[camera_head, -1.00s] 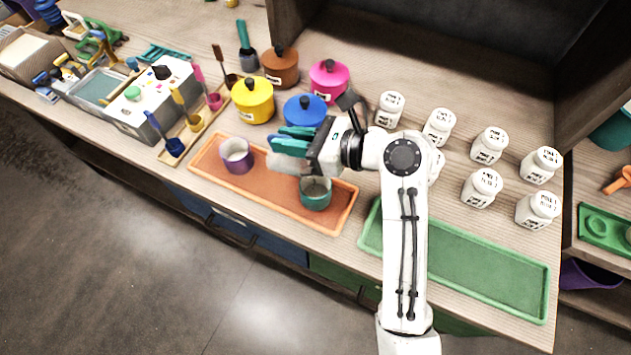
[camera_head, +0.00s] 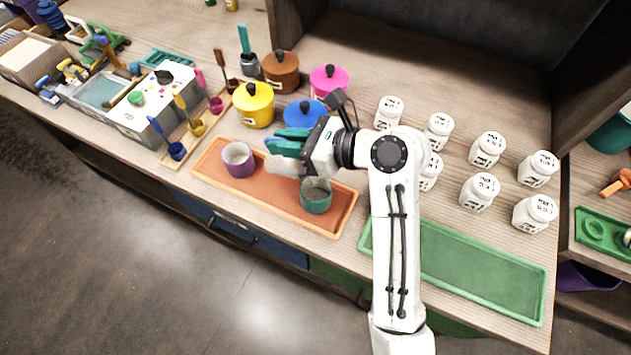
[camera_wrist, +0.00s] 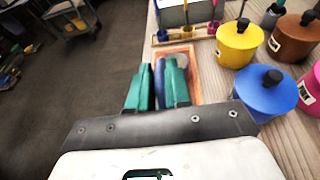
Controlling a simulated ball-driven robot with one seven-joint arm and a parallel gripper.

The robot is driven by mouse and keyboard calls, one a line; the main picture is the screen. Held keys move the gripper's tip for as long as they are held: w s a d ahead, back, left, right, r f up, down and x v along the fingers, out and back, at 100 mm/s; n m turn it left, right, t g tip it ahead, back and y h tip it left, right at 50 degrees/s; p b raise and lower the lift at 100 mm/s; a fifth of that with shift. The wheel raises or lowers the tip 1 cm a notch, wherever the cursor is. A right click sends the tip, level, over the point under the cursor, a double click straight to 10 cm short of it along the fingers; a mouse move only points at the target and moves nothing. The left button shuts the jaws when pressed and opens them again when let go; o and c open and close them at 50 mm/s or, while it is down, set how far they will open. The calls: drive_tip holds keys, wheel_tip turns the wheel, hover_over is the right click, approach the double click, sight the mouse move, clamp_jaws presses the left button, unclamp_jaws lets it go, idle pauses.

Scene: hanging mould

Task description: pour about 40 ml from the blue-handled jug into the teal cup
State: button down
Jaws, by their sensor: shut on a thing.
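My gripper (camera_head: 292,138) has teal fingers and is shut on the jug's blue handle (camera_wrist: 159,84), which shows between them in the wrist view. The jug (camera_head: 285,165) is a pale, greyish body just below the fingers, held above the orange tray (camera_head: 262,207). Most of it is hidden by my gripper, and I cannot tell its tilt or its fill. The teal cup (camera_head: 316,198) stands upright on the tray's right part, just right of and below the jug in the head view. No stream shows between them.
A purple cup (camera_head: 238,163) stands on the tray left of the jug. Yellow (camera_head: 253,108), blue (camera_head: 304,112), brown and pink lidded pots stand behind. Several white jars (camera_head: 480,190) stand at right. A green tray (camera_head: 480,262) lies empty at front right.

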sight(269, 137)
drive_tip(key=h+p, duration=0.1)
drive_tip(key=p, duration=0.4)
drive_tip(key=shift+w+a+h, duration=0.15)
drive_tip(key=shift+a+h, duration=0.2)
drive_tip(key=shift+h, duration=0.05)
drive_tip(key=shift+f, duration=0.4)
drive_tip(key=h+p, duration=0.1)
drive_tip(key=p, duration=0.2)
drive_tip(key=shift+a+r+g, duration=0.25)
drive_tip(key=shift+r+g, duration=0.05)
drive_tip(key=shift+r, duration=0.1)
drive_tip(key=shift+w+a+r+h+p, duration=0.15)
drive_tip(key=shift+a+h+p, duration=0.2)
drive_tip(key=shift+p, duration=0.45)
drive_tip(key=h, duration=0.1)
drive_tip(key=a+g+h, duration=0.1)
drive_tip(key=h, duration=0.1)
drive_tip(key=shift+w+a+r, duration=0.2)
drive_tip(key=shift+w, duration=0.1)
drive_tip(key=w+a+f+g+h+b, duration=0.2)
drive_tip(key=a+f+h+b, duration=0.3)
drive_tip(key=f+h+b, duration=0.1)
drive_tip(key=shift+a+f+m+g+h+b, duration=0.35)
drive_tip(key=shift+f+b, duration=0.25)
drive_tip(key=shift+f, duration=0.3)
drive_tip(key=shift+d+r, duration=0.1)
